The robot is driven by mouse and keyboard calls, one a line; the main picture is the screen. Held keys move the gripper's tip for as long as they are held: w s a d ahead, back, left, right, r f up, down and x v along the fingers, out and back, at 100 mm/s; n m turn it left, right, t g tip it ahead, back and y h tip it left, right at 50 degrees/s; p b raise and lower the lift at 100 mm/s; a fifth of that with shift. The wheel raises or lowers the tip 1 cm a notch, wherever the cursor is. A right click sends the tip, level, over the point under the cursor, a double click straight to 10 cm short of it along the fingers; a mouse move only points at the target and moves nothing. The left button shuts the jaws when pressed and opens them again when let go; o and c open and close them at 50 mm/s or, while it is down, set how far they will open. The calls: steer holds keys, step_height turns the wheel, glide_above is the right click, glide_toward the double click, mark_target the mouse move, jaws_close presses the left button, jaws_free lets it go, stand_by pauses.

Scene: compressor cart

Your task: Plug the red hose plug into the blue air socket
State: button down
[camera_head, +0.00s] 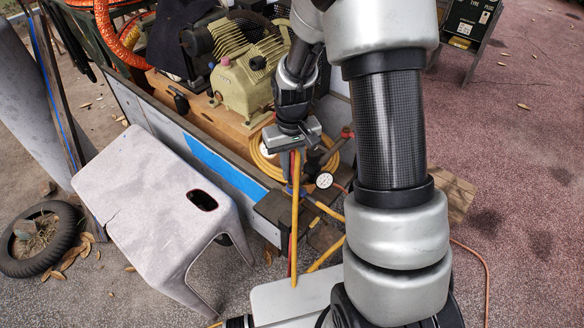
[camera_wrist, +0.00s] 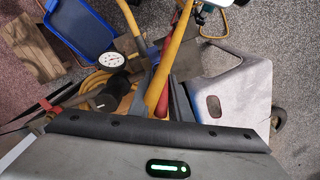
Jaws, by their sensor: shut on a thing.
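My gripper (camera_head: 299,170) points down beside the compressor cart. In the wrist view my gripper (camera_wrist: 167,95) is shut on a hose end between its dark fingers. A yellow hose (camera_wrist: 177,45) and a red hose (camera_wrist: 183,18) run up from between the fingers, the yellow one in front. In the head view the yellow hose (camera_head: 295,235) hangs nearly straight down, with red showing along it. The red plug's tip is hidden. A small blue part (camera_head: 289,190) shows just below my gripper, by the gauge; I cannot tell whether it is the blue air socket.
A white-faced gauge (camera_head: 324,180) stands close right of my gripper; it also shows in the wrist view (camera_wrist: 111,60). The compressor (camera_head: 250,82) sits on the cart behind. A grey stool (camera_head: 150,190) stands left, a tyre (camera_head: 38,240) beyond it. Open ground lies right.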

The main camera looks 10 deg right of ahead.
steer(key=c, duration=1.6)
jaws_free()
steer(key=shift+w+r, duration=0.25)
steer(key=shift+o, duration=0.2)
steer(key=shift+s+f, duration=0.1)
step_height(320, 180, up, 17)
steer(key=p, duration=0.1)
steer(key=shift+r, duration=0.2)
